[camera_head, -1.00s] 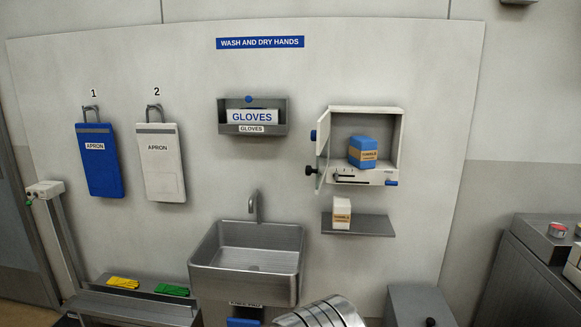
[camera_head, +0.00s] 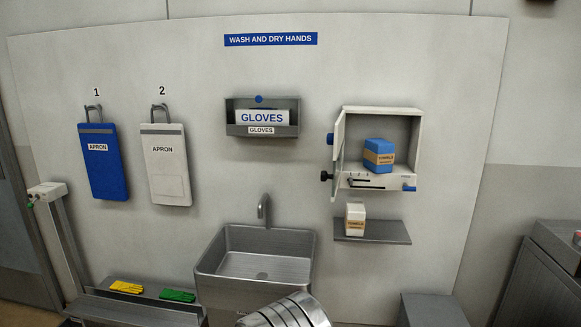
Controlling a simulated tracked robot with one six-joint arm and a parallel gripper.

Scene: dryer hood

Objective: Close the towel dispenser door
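The white towel dispenser (camera_head: 412,125) hangs on the wall panel at the right. Its door (camera_head: 338,140) stands open, swung out at the left side of the box and seen nearly edge-on. A blue towel pack (camera_head: 378,155) sits inside the dispenser. A white towel pack (camera_head: 355,218) stands on the grey shelf (camera_head: 390,232) below. My gripper is not identifiable; only a ribbed metal part, perhaps of my arm, shows at the bottom centre, well below the dispenser.
A steel sink (camera_head: 262,262) with a tap (camera_head: 264,208) stands below and left of the dispenser. A glove box holder (camera_head: 262,117) hangs left of it. A grey cabinet (camera_head: 432,310) is at the lower right. The wall right of the dispenser is clear.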

